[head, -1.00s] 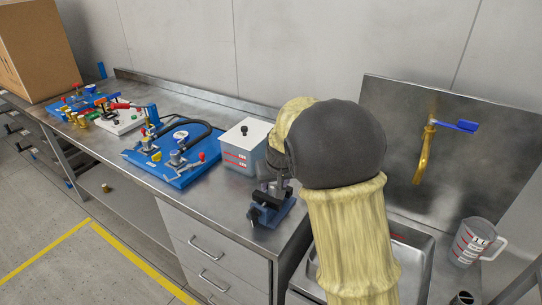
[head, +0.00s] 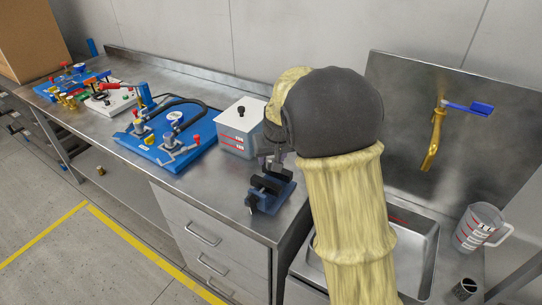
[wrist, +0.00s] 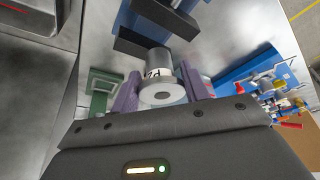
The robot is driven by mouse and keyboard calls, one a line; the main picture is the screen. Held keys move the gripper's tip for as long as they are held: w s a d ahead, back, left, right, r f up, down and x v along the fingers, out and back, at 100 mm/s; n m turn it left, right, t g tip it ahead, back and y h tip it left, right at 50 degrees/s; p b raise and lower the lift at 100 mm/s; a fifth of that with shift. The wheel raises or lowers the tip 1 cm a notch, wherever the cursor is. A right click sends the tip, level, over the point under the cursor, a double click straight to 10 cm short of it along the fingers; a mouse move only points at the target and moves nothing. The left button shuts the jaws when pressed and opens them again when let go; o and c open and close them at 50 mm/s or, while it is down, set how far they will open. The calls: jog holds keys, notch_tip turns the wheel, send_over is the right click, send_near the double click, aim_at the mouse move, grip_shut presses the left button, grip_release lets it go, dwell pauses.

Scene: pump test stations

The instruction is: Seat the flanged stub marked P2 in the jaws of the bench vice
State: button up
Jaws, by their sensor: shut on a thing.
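The bench vice (head: 268,193) is blue with black jaws and stands near the bench's front right corner. In the wrist view its black jaws (wrist: 133,43) lie beyond the stub's far end, with a gap between them. In the head view my gripper (head: 272,158) is just above the vice; the stub cannot be made out there.
A white-lidded tank (head: 240,128) stands behind the vice to the left. A blue pump board (head: 160,158) with a black hose is further left. A sink (head: 412,245), brass tap (head: 435,140) and measuring jug (head: 478,228) are at right.

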jog(key=shift+f+b, duration=1.5)
jog(key=shift+f, duration=0.65)
jog(key=shift+r, duration=0.1)
jog(key=shift+s+f, duration=0.1)
jog(key=shift+f, duration=0.45)
